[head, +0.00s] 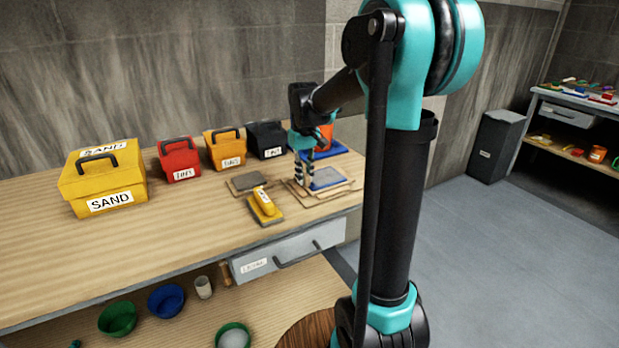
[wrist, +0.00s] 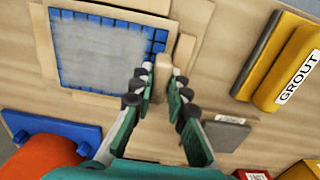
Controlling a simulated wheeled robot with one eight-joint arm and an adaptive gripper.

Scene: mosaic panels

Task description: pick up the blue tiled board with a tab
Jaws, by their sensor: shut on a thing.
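The blue tiled board (head: 327,178) lies near the right end of the wooden bench. In the wrist view the board (wrist: 105,55) shows a pale grey middle with blue tiles along its edges. Its tan tab (wrist: 162,72) sticks out from the lower right side. My gripper (wrist: 163,88) is shut on the tab, one finger on each side of it. In the head view my gripper (head: 303,178) reaches down at the board's left side, and the fingers hide the tab there. The board looks flat; I cannot tell if it is clear of the tan layers beneath.
A yellow grout block (head: 264,203) and a small grey panel (head: 250,181) lie left of the board. Behind are a blue tray (head: 338,148), an orange bucket (head: 326,134) and several toolboxes, including a yellow SAND box (head: 103,180). The bench's front left is bare.

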